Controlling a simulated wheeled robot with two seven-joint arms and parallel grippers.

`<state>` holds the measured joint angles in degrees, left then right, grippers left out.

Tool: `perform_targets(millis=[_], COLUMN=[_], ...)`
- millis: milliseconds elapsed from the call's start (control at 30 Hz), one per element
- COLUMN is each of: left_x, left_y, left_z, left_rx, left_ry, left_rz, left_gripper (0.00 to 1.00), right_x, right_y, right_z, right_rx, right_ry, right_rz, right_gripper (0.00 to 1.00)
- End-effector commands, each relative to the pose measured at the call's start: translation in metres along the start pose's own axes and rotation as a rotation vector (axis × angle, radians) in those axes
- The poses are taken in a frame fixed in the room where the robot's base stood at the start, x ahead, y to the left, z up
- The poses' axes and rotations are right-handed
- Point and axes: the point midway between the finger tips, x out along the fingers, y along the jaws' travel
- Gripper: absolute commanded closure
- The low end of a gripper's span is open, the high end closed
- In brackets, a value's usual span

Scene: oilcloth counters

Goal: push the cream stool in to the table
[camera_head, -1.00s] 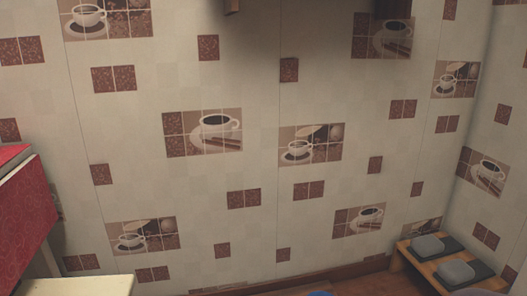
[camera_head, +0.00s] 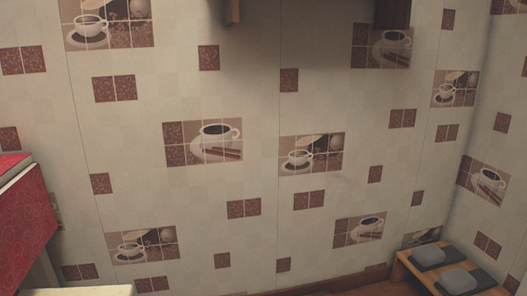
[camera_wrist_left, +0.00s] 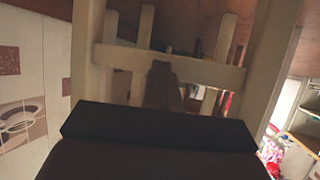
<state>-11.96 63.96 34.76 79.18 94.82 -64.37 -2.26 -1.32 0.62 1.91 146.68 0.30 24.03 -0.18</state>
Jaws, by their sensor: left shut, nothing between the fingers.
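The cream stool shows in the head view only as a pale strip of its top (camera_head: 95,291) at the bottom left. In the left wrist view, what looks like its cream frame (camera_wrist_left: 172,64) fills the middle, with legs on both sides and a rail between them. The red-covered table (camera_head: 28,215) stands at the left edge of the head view, just above the stool top. My left gripper (camera_wrist_left: 160,76) is shut and empty, pointing at the rail; I cannot tell whether it touches. My right gripper is in neither view.
A low wooden rack (camera_head: 411,269) with grey shoe-like items (camera_head: 457,281) stands in the corner at the lower right. A wall with coffee-cup tiles (camera_head: 260,230) closes off the back. Shelves (camera_wrist_left: 303,125) show at the right of the wrist view.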

Motion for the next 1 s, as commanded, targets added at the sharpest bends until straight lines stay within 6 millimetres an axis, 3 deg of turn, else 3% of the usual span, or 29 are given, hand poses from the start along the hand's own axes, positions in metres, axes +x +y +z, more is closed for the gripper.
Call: perform_targets(millis=[433,867,1000], left_x=[0.004,0.025,0.018], left_y=[-0.004,-0.012,-0.008], left_z=[0.001,-0.011,-0.006], left_rx=[0.004,0.004,0.003], left_ry=[-0.002,-0.001,0.0], left_rz=[-0.008,-0.008,-0.004], left_gripper=[1.0,1.0,1.0], right_x=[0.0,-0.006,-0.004], right_y=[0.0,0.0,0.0], right_z=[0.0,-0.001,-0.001], right_rx=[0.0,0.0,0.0], right_ry=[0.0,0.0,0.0], right_rz=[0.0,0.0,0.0], right_gripper=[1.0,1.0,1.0])
